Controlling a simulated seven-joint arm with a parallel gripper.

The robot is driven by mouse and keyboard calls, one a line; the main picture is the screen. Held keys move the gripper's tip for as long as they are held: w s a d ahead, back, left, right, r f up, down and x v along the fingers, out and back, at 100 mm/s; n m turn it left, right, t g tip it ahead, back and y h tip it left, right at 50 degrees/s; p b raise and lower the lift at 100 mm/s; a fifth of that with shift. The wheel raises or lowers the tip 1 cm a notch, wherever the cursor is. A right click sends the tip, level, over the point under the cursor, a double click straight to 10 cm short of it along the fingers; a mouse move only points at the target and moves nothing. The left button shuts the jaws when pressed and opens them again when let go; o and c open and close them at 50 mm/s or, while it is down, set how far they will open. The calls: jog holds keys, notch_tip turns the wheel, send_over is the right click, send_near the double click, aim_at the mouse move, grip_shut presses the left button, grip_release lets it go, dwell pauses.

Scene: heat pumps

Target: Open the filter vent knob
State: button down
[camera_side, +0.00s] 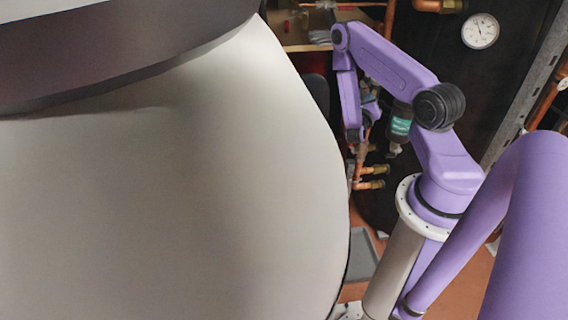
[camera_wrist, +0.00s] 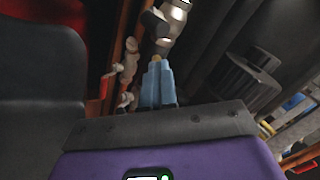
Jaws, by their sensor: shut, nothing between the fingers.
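My gripper (camera_wrist: 157,68) shows pale blue fingers close together in the wrist view, with nothing held. A small yellow brass-coloured piece (camera_wrist: 157,57) shows just at the fingertips; I cannot tell whether they touch it. A metal and black fitting (camera_wrist: 163,22) is just beyond it. I cannot tell which part is the filter vent knob. In the side view my gripper is small and hard to make out among the pipes, left of a dark canister with a green label (camera_side: 400,126).
A large pale rounded body (camera_side: 180,190) fills the left of the side view and hides much. Copper pipe ends (camera_side: 372,170) stick out below the canister. A round dial gauge (camera_side: 480,30) is on the dark panel. A dark seat-like shape (camera_wrist: 40,85) is left in the wrist view.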

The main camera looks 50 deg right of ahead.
jog(key=shift+w+d+f, duration=0.3)
jog(key=shift+w+d, duration=0.05)
jog(key=shift+w, duration=0.3)
jog(key=v, duration=0.6)
jog(key=shift+w+r, duration=0.2)
jog(key=shift+a, duration=0.1)
